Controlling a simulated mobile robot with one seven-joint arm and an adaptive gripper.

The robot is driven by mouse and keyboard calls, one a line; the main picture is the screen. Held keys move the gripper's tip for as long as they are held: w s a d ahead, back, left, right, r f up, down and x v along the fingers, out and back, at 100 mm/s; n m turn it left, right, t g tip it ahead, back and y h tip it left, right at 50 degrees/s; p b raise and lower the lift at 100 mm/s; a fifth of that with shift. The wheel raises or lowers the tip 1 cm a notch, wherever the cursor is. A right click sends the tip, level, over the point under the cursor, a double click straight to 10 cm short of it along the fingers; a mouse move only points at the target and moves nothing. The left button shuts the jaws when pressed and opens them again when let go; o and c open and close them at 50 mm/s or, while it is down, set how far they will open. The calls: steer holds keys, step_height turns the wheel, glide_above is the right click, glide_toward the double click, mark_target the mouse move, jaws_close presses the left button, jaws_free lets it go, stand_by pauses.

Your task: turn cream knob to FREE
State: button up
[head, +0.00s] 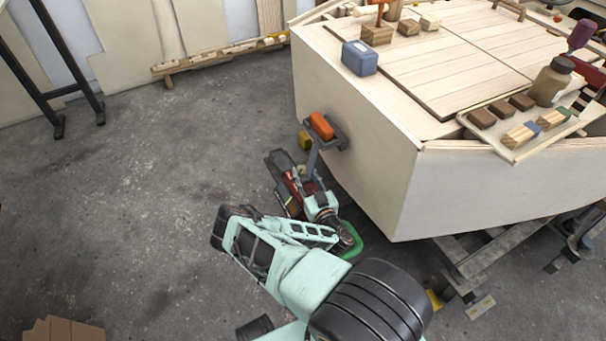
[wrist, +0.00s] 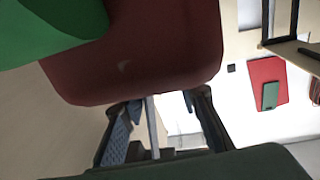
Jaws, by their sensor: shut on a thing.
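A small cream piece, which I take for the cream knob (head: 302,170), shows at the end of my arm, low beside the hull's left side. In the wrist view, a dark red body (wrist: 140,55) fills the upper middle and covers the space past the fingers. A thin pale bar (wrist: 152,125) stands between the fingers. The knob's pointer and any FREE mark cannot be made out.
The pale plywood hull (head: 350,165) stands just right of my arm. A dark bracket (head: 341,138) with an orange block (head: 321,126) juts from it above my gripper. Trestle timbers (head: 465,262) lie under the hull.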

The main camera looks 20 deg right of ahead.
mark_target(304, 172)
steer(key=shift+w+d+n+y, duration=0.15)
steer(key=shift+n+y, duration=0.55)
steer(key=shift+y, duration=0.4)
steer(key=o, duration=1.2)
steer(key=shift+c, duration=0.2)
step_height(304, 172, up, 10)
steer(key=shift+r, duration=0.1)
